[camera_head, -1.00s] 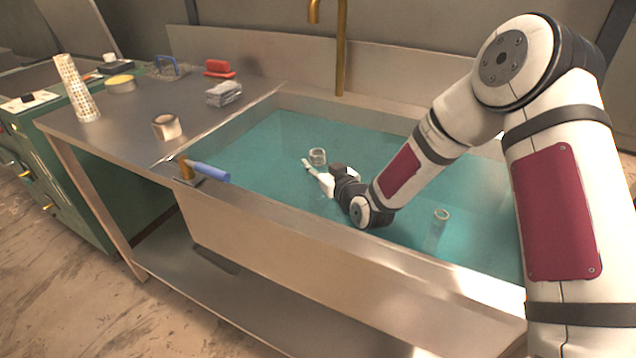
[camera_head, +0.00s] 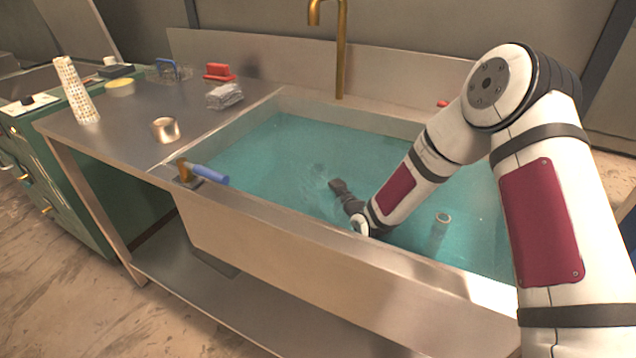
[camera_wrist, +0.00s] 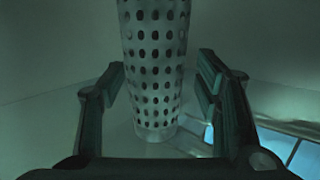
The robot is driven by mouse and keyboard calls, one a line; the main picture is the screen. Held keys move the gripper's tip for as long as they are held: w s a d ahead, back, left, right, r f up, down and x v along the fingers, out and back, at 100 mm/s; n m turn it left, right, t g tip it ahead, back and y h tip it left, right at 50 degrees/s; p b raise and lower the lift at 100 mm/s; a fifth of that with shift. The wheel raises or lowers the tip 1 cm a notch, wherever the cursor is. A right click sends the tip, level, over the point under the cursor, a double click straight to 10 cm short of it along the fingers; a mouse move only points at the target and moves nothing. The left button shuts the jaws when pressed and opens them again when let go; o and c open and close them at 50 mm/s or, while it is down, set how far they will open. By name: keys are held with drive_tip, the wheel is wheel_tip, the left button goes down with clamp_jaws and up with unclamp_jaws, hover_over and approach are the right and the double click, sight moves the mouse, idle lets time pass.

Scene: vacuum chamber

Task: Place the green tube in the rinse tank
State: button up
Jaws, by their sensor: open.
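The rinse tank (camera_head: 290,245) is a metal basin full of teal water. My gripper (camera_wrist: 161,75) is under the water; in the head view only a blurred patch shows there, past my dark wrist. In the wrist view it is open, with one finger on each side of a perforated tube (camera_wrist: 153,75). That tube is upright, and its top is cut off by the picture edge. Everything there is tinted green, so I cannot tell its true colour or whether the fingers touch it. Another tube (camera_head: 440,224) stands in the tank right of my wrist, its rim near the surface.
On the counter left of the tank stand a pale perforated cylinder (camera_head: 77,90), a metal ring (camera_head: 165,129), a folded grey cloth (camera_head: 224,96) and a red brush (camera_head: 218,72). A brass faucet (camera_head: 341,50) rises behind.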

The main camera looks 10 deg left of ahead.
drive_tip(key=shift+s+d+r, duration=0.1)
drive_tip(key=shift+r, duration=0.05)
drive_tip(key=p+v, duration=0.1)
drive_tip(key=v, duration=0.6)
drive_tip(key=shift+s+d, duration=0.1)
